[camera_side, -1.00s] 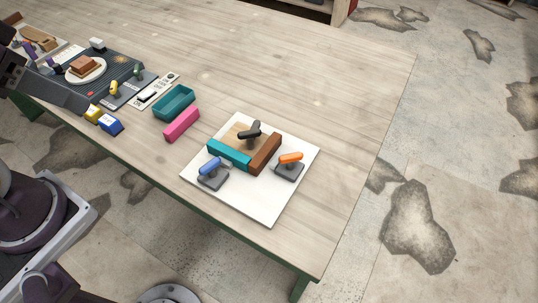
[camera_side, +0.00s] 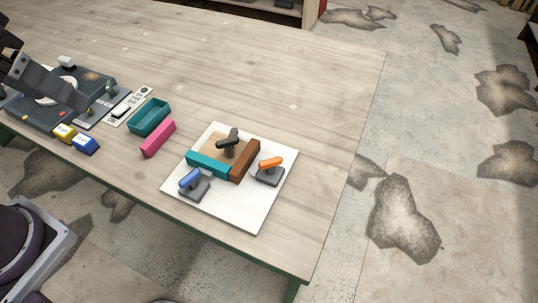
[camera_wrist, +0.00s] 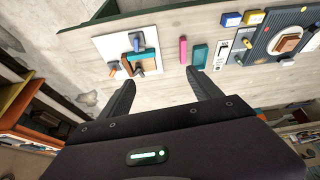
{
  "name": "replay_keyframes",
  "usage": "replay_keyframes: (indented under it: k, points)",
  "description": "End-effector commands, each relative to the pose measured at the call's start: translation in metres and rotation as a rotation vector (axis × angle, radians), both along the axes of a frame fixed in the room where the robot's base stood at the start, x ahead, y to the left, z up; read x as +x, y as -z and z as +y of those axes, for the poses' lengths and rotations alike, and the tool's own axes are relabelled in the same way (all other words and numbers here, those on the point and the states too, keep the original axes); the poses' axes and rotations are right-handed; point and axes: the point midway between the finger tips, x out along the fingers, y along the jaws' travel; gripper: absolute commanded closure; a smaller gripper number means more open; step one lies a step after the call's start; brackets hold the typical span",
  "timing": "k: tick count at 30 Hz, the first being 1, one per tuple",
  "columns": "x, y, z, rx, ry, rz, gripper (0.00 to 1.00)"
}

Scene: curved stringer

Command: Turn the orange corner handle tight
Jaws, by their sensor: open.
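The orange corner handle (camera_side: 270,163) sits on a dark grey base at the right of a white board (camera_side: 225,207). Beside it a brown bar (camera_side: 245,160) and a teal bar (camera_side: 208,164) meet in a corner around a tan piece (camera_side: 214,145). A black handle (camera_side: 229,138) stands behind the bars and a blue handle (camera_side: 190,179) in front. In the wrist view the orange handle (camera_wrist: 113,69) shows beyond the left finger. My gripper (camera_wrist: 160,81) is open and empty, well away from the board.
A pink block (camera_side: 158,138) and a teal tray (camera_side: 149,117) lie left of the board. Farther left are yellow and blue blocks (camera_side: 77,139) and a dark panel (camera_side: 45,114), partly hidden by my arm. The table right of and behind the board is clear.

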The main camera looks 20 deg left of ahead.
Motion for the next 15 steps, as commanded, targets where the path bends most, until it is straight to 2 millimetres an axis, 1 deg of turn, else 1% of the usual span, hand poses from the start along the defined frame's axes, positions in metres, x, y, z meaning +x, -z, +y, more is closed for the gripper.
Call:
replay_keyframes:
  k: [1,2,3,4,5,6,7,8,9,11,12,14,15]
  points:
    - [0.027,-0.003,-0.01,-0.016,-0.029,0.057,0.27]
    - [0.044,-0.004,-0.018,-0.03,-0.054,0.09,0.27]
    - [0.066,-0.002,-0.03,-0.049,-0.086,0.134,0.27]
    - [0.082,0.002,-0.039,-0.065,-0.112,0.168,0.27]
    - [0.098,0.007,-0.049,-0.081,-0.138,0.202,0.27]
    - [0.119,0.016,-0.064,-0.104,-0.173,0.249,0.27]
    - [0.134,0.025,-0.075,-0.122,-0.201,0.285,0.27]
    - [0.148,0.035,-0.086,-0.14,-0.23,0.322,0.27]
    - [0.166,0.051,-0.102,-0.165,-0.273,0.374,0.27]
    - [0.189,0.079,-0.126,-0.203,-0.342,0.454,0.27]
    - [0.201,0.099,-0.14,-0.226,-0.39,0.508,0.27]
    - [0.215,0.128,-0.16,-0.256,-0.463,0.581,0.27]
    - [0.221,0.146,-0.171,-0.274,-0.509,0.625,0.27]
